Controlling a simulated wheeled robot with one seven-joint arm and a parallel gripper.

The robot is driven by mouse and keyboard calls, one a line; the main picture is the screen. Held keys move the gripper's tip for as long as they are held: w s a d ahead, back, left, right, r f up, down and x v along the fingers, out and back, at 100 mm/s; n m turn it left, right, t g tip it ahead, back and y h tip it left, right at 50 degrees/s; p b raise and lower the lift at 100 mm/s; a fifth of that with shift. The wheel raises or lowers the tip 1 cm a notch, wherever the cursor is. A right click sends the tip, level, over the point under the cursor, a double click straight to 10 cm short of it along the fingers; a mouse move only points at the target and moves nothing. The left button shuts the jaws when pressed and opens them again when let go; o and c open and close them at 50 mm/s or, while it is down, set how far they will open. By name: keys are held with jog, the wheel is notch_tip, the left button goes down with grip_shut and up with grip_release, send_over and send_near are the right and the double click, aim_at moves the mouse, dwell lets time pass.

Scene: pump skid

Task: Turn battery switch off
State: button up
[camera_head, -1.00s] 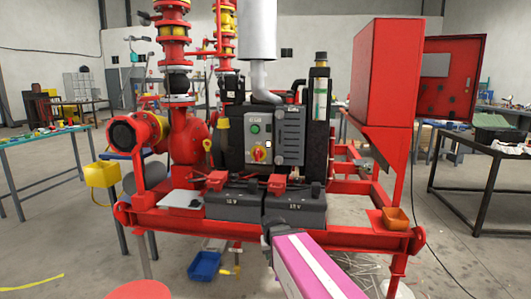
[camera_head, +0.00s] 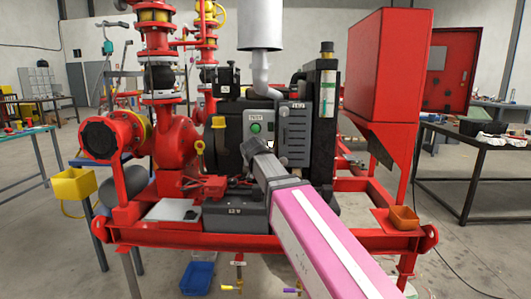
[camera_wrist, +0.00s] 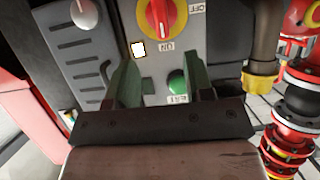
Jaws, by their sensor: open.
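The battery switch (camera_wrist: 160,16) is a red rotary handle on a yellow disc, at the top of the wrist view, partly cut off by the frame edge. Its handle lies lengthwise toward the ON label (camera_wrist: 167,46); an OFF label (camera_wrist: 196,8) sits beside the disc. My gripper (camera_wrist: 158,78) is open and empty, its two fingers apart in front of the grey control panel (camera_wrist: 218,28). A green button (camera_wrist: 177,83) shows between the fingers. The switch lies beyond the fingertips. In the head view my arm hides the switch; the panel (camera_head: 283,118) shows behind it.
A battery (camera_head: 233,216) with a red clamp stands below the panel. The red skid frame (camera_head: 150,235) runs across the front. A red cabinet (camera_head: 385,65) stands to the right. A grey knob (camera_wrist: 84,13) sits near the switch in the wrist view.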

jog(key=x, duration=0.7)
jog(key=r+x, duration=0.1)
jog(key=x, duration=0.3)
jog(key=shift+w, duration=0.2)
jog(key=shift+c, duration=0.3)
grip_shut()
